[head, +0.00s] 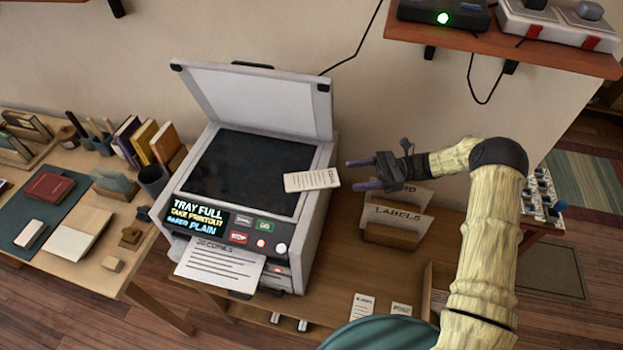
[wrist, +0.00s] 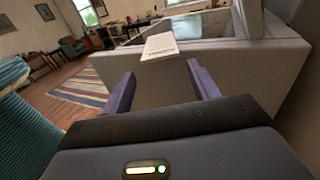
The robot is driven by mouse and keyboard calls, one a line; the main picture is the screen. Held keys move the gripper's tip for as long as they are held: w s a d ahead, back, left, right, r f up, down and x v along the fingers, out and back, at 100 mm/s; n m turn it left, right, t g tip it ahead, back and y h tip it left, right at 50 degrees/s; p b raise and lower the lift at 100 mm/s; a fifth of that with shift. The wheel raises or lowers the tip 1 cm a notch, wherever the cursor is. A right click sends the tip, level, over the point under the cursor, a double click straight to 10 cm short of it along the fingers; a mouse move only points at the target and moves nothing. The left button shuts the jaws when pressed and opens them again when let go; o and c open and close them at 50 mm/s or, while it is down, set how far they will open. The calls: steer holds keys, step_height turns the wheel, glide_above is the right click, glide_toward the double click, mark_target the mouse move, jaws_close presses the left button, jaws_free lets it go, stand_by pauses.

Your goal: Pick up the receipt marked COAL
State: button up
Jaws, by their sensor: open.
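The receipt marked COAL (head: 311,180) is a small cream slip with printed lines. It lies at the right edge of the copier's glass, with its right end sticking out past the rim. It also shows in the wrist view (wrist: 159,46), ahead of the fingers and near the gap between them. My gripper (head: 362,174) is open and empty, just right of the receipt, with its purple fingers pointing left toward it. The fingers also show in the wrist view (wrist: 158,88). They appear apart from the receipt.
The copier (head: 330,160) stands with its lid (head: 255,97) raised behind the glass. A printed sheet (head: 220,263) sticks out of its front tray. A card holder marked LABELS (head: 392,234) stands below my gripper. A shelf (head: 500,42) hangs at upper right. A left table holds books.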

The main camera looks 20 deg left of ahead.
steer(key=p+x, duration=0.2)
steer(key=x, duration=0.3)
steer(key=shift+r, duration=0.15)
steer(key=c, duration=0.7)
step_height(320, 180, up, 10)
steer(key=shift+r+b, duration=0.1)
steer(key=shift+b, duration=0.9)
